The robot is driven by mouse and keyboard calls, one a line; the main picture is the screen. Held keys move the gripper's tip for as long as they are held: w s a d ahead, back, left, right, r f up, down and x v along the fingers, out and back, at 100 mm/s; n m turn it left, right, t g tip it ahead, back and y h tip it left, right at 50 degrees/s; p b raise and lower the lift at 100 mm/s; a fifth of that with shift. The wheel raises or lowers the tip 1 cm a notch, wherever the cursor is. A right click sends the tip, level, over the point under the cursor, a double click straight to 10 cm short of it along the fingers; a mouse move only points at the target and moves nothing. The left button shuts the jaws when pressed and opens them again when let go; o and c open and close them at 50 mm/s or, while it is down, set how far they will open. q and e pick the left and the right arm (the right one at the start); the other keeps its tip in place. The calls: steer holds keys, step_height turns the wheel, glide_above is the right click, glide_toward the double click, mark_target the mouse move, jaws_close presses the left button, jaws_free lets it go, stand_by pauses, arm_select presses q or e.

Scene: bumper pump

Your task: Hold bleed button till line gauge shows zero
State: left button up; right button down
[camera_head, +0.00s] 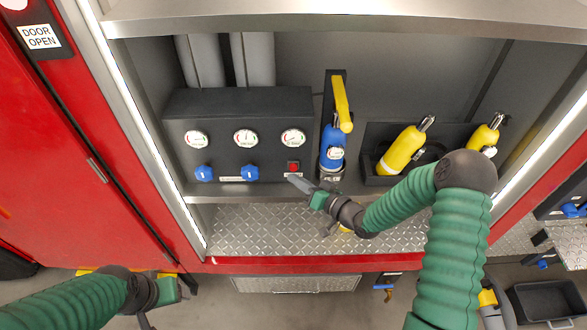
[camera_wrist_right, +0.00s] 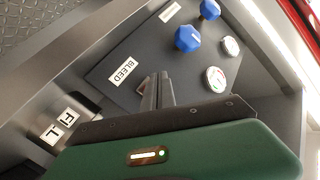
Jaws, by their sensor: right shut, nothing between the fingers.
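The dark control panel (camera_head: 240,110) stands on the shelf and carries three round gauges. The right gauge (camera_head: 292,138) sits above the red bleed button (camera_head: 293,167); its reading is too small to tell. My left gripper (camera_head: 168,291) is low at the left, away from the panel.
Two blue knobs, one left (camera_head: 204,173) and one right (camera_head: 250,173), sit beside the button. A blue cylinder (camera_head: 332,148) with a yellow handle stands close right. The diamond-plate ledge (camera_head: 260,228) below is mostly clear.

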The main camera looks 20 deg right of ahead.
steer(key=shift+s, duration=0.1)
steer(key=s, duration=0.2)
steer(key=s+a, duration=0.1)
steer(key=s, duration=0.1)
steer(key=shift+s+a+p, duration=0.2)
steer(key=shift+s+p, duration=0.1)
steer(key=shift+s, duration=0.05)
stand_by(0.4)
